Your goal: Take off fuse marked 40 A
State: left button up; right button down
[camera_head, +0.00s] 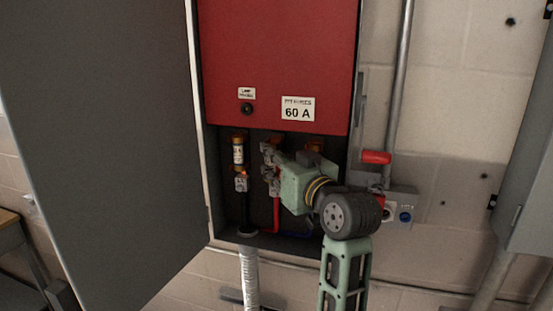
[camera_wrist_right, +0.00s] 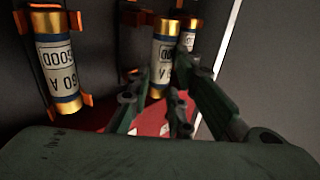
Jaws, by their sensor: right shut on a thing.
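Three cartridge fuses with brass caps sit in a row in the grey cabinet. The left fuse (camera_head: 238,152) shows clear in the head view; its marking is too small to read. The right fuse (camera_head: 315,146) is mostly behind my gripper; in the wrist view, which is upside down, it is the left one (camera_wrist_right: 58,62) and reads 60 A. The middle fuse (camera_wrist_right: 163,55) shows only an "A", its number hidden. My right gripper (camera_head: 272,165) is shut on the middle fuse, with a finger on either side in the wrist view (camera_wrist_right: 160,82).
A red panel (camera_head: 275,60) with a 60 A label (camera_head: 298,109) covers the cabinet above the fuses. The grey door (camera_head: 100,130) stands open at left. A red lever (camera_head: 376,157) is on the right side. Black, red and blue wires run below the fuses.

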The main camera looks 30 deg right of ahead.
jog(key=shift+s+a, duration=0.2)
jog(key=shift+a, duration=0.1)
jog(key=shift+s+a+p, duration=0.7)
jog(key=shift+s+a, duration=0.85)
jog(key=shift+a, duration=0.25)
